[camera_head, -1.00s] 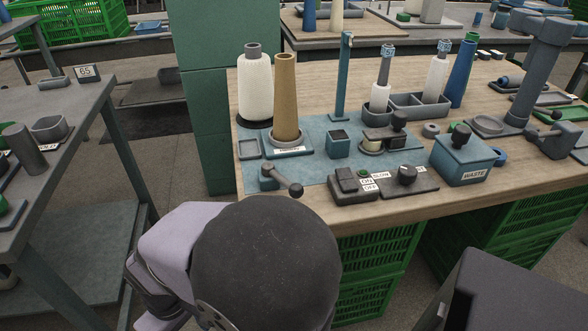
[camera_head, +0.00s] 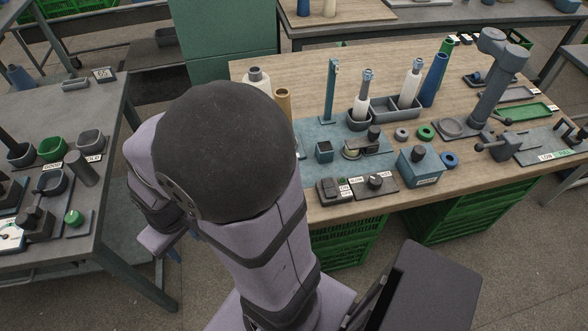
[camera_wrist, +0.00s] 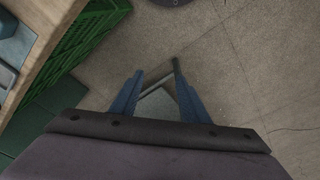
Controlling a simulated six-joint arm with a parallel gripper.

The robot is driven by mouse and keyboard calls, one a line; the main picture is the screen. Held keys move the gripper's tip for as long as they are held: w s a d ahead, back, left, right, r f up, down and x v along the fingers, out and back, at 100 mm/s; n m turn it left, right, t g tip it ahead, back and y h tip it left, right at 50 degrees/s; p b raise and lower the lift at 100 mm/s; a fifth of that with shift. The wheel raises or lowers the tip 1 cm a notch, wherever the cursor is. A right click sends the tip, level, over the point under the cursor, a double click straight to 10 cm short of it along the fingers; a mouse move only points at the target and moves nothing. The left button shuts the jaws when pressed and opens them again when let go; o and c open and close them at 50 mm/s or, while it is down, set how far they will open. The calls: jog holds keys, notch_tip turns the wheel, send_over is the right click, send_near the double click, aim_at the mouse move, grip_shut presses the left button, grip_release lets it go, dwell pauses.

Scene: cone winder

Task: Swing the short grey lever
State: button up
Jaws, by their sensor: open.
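The short grey lever with a dark ball knob, seen earlier at the front left of the teal mat (camera_head: 340,137), is now hidden behind my arm in the head view. Another grey fitting with a dark ball-ended handle (camera_head: 497,148) stands at the right side of the wooden bench (camera_head: 345,207). My gripper (camera_wrist: 157,84) shows in the wrist view with its two blue fingers apart. It is empty and over the floor, beside the bench. It touches nothing that I can make out.
A green crate (camera_wrist: 84,41) stands under the bench. A grey table (camera_head: 107,190) is at the left.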

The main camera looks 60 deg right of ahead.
jog(key=d+r+m+p, duration=0.2)
jog(key=d+r+p, duration=0.7)
jog(key=s+d+m+y, duration=0.2)
jog(key=s+d+m, duration=0.3)
jog(key=s+d, duration=1.05)
jog(key=shift+w+d+x, duration=0.1)
jog(key=shift+d+x, duration=0.05)
jog(key=shift+x, duration=1.2)
jog(key=shift+w+d+x, duration=0.1)
jog(key=shift+d+x, duration=0.05)
jog(key=shift+x, duration=1.25)
jog(key=shift+w+d+x, duration=0.1)
jog(key=shift+d+x, duration=0.05)
jog(key=shift+x, duration=1.2)
grip_shut()
